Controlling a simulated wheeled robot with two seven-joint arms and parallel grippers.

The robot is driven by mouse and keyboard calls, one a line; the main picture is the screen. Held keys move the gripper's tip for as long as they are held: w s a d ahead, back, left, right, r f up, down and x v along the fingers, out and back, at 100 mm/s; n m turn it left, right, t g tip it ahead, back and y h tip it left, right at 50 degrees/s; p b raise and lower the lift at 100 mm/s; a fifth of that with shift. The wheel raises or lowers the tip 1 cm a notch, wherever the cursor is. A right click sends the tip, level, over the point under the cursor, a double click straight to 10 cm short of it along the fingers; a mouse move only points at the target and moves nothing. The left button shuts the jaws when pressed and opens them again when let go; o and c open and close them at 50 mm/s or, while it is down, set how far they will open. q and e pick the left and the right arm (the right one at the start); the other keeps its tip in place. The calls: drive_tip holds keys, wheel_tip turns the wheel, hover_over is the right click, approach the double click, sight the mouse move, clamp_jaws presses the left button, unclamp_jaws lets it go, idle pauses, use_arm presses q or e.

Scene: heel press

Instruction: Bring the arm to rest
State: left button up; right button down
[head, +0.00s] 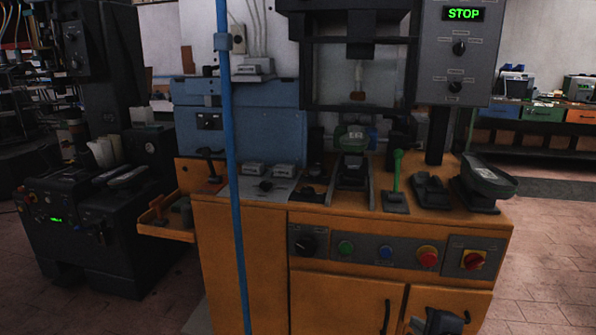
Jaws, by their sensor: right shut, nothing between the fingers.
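My right gripper (441,321) shows at the bottom edge, right of centre, in front of the lower cabinet doors of the orange heel press (240,235). Its fingers are shut and empty, and it looks apart from the press. Most of my right arm is out of the picture. My left gripper is not in view.
A blue vertical pole (231,180) stands in front of the press, left of centre. A small open tray (166,222) juts from its left side. A dark machine (90,225) stands at left. A bench with coloured drawers (540,115) is at back right. Tiled floor at right is clear.

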drive_tip(key=s+a+r+n+g+y, duration=0.1)
drive_tip(key=s+a+n+g, duration=0.2)
drive_tip(key=s+n, duration=0.75)
drive_tip(key=s+a+r+n+g+y, duration=0.15)
drive_tip(key=s+n+g, duration=0.25)
drive_tip(key=s+n, duration=0.7)
drive_tip(key=s+r+m+p, duration=0.2)
drive_tip(key=s+r+p, duration=0.1)
drive_tip(key=r+p, duration=1.7)
drive_tip(key=shift+a+r+p, duration=0.25)
drive_tip(key=shift+p, duration=0.55)
drive_tip(key=shift+s+m, duration=0.1)
drive_tip(key=shift+m, duration=0.15)
